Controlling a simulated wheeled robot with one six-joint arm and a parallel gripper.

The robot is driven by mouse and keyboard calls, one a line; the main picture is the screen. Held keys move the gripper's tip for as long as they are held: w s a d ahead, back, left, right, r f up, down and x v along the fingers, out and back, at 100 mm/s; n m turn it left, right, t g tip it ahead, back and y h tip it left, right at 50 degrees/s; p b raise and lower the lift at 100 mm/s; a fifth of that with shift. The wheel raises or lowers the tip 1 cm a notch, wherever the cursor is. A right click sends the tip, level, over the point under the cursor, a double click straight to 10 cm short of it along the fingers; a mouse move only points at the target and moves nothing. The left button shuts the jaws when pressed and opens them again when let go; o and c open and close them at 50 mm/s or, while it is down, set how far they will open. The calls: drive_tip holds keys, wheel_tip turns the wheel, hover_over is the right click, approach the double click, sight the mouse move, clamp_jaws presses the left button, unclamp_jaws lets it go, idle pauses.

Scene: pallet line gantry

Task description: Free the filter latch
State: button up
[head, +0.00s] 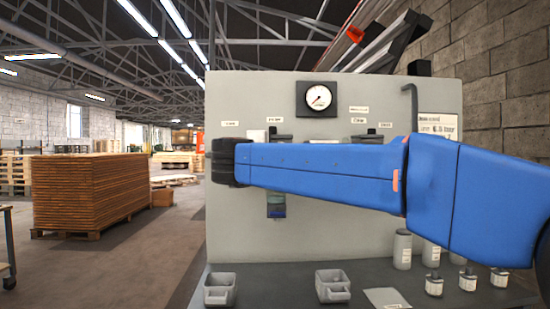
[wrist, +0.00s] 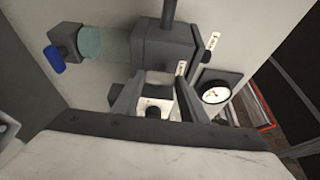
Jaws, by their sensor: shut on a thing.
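In the wrist view, the filter's dark grey head (wrist: 165,45) sits on the pale panel, with a teal clear bowl (wrist: 90,43) and a blue lever (wrist: 56,60) at its far end. My gripper (wrist: 159,79) has its two fingers close around a small grey part (wrist: 158,77) beside the head, which looks like the latch. The fingers are shut on it. Whether the latch has shifted cannot be told. In the head view, my blue arm crosses the panel and hides my gripper and most of the filter; a bluish lower part (head: 276,204) shows below the arm.
A round gauge (wrist: 215,93) is just right of the fingers; it also shows in the head view (head: 318,97). A white fitting with a dark round centre (wrist: 153,105) lies between the fingers. Grey bins (head: 219,290), bottles (head: 403,250) and a card (head: 386,298) stand on the bench.

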drive_tip(key=shift+f, duration=0.1)
drive_tip(key=o, duration=1)
drive_tip(key=shift+o, duration=0.2)
drive_tip(key=v, duration=1.7)
drive_tip(key=shift+s, duration=0.15)
